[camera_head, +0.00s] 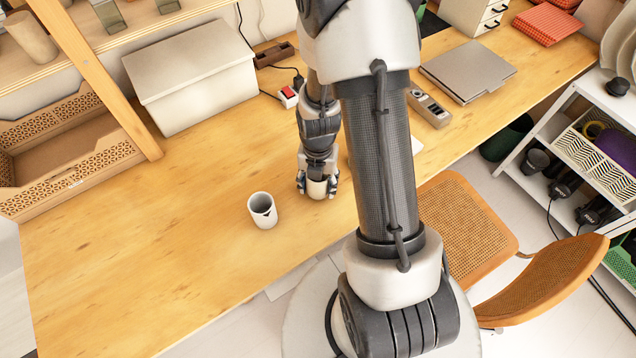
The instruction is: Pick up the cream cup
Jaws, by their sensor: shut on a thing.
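The cream cup (317,189) is between the fingers of my gripper (317,186), near the middle of the wooden table. My gripper points down and is shut on it. The gripper and wrist hide most of the cup, so only a small pale part shows. I cannot tell whether it touches the table.
A lidded white box (190,85) and a brown crate (70,160) stand farther left. The front-left table is clear.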

